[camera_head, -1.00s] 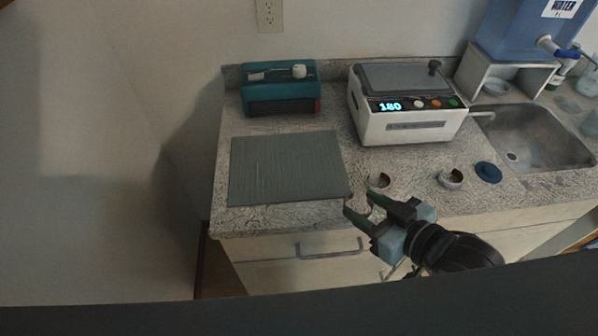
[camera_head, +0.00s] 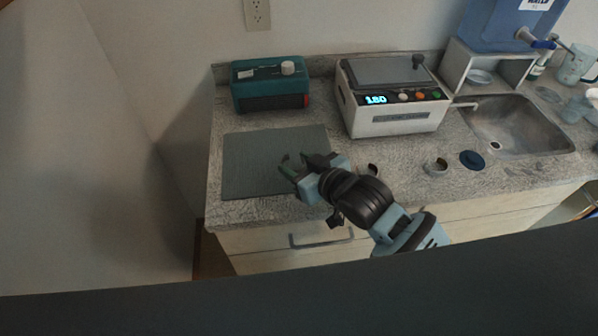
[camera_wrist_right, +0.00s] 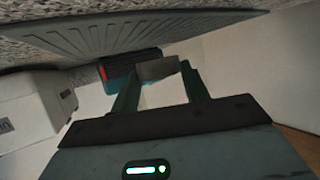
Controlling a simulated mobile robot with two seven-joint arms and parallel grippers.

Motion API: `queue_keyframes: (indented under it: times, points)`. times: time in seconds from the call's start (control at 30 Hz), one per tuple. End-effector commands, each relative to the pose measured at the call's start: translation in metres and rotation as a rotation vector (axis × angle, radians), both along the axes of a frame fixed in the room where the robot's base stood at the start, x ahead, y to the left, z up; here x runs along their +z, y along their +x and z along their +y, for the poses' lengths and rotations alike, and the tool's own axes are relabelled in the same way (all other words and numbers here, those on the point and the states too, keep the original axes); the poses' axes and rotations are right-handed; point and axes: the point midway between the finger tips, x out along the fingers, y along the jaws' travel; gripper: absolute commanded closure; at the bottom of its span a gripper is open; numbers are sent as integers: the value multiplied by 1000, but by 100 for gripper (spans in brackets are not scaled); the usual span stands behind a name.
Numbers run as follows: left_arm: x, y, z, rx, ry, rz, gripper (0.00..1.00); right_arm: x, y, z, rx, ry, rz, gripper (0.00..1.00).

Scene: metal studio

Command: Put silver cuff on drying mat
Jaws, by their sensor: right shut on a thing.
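My right gripper (camera_head: 294,164) is shut on the silver cuff (camera_wrist_right: 158,68), a short grey curved band between the two fingertips in the wrist view. In the head view, a thin dark curve of the cuff (camera_head: 285,159) shows at the fingertips, over the right part of the drying mat. The drying mat (camera_head: 250,160) is a flat grey-green ribbed rectangle on the counter; its ribbed surface (camera_wrist_right: 120,35) also shows in the wrist view, apart from the cuff. My left gripper is not in view.
An open ring (camera_head: 436,167) and a blue disc (camera_head: 472,160) lie on the right of the counter. Another ring (camera_head: 373,168) is mostly hidden behind my right arm. A teal device (camera_head: 270,88) and a white bath reading 180 (camera_head: 395,118) stand behind. The sink (camera_head: 515,130) is right.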

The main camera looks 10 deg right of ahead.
Motion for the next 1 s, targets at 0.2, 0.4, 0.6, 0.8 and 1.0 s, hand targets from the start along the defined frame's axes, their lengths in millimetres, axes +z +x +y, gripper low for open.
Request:
queue_keyframes:
  times: [0.2,0.4,0.6,0.8,1.0]
  points:
    - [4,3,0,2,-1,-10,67,-26,0,-1,-1,-2,0,77]
    - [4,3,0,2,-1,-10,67,-29,0,-1,0,-1,1,77]
    - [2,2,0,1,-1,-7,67,-32,-1,-1,0,0,2,77]
    - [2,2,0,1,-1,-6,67,-32,0,-1,0,-1,1,34]
    - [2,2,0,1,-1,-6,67,-31,-1,-1,0,-1,1,33]
